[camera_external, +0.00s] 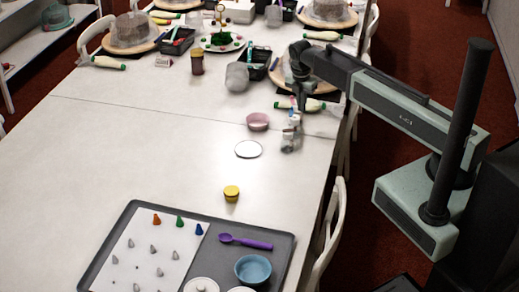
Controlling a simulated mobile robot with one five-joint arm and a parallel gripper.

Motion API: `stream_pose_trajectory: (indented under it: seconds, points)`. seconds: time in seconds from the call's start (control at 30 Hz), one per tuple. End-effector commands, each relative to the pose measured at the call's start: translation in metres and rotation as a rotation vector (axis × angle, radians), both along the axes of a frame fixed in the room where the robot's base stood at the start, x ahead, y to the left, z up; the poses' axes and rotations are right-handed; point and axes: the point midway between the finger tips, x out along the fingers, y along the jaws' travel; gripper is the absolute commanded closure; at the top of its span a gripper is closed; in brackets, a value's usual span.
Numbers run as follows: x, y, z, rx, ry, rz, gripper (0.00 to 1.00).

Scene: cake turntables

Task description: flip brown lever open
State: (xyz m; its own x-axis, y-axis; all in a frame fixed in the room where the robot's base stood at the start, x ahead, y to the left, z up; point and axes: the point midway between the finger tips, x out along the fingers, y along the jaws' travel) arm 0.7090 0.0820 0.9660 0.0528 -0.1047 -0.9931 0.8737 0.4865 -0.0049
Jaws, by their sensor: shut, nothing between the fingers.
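I cannot make out a brown lever in this view. A small brown jar-like thing (197,64) stands upright on the far part of the white table, but no lever can be told on it.
A white disc (249,149) and a yellow cup (231,193) lie nearer. A grey tray (283,240) with piping tips, a purple spoon (246,241) and a blue bowl (253,269) is in front. Several turntables crowd the far end. The table's left middle is clear.

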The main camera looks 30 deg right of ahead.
Motion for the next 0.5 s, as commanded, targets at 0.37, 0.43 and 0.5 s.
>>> stream_pose_trajectory:
  seconds: [0.37,0.43,0.5]
  points:
    - [-0.044,0.085,0.012,-0.103,-0.078,0.168,1.00]
    - [-0.044,0.085,0.012,-0.103,-0.078,0.168,1.00]
    - [-0.044,0.084,0.012,-0.103,-0.076,0.168,1.00]
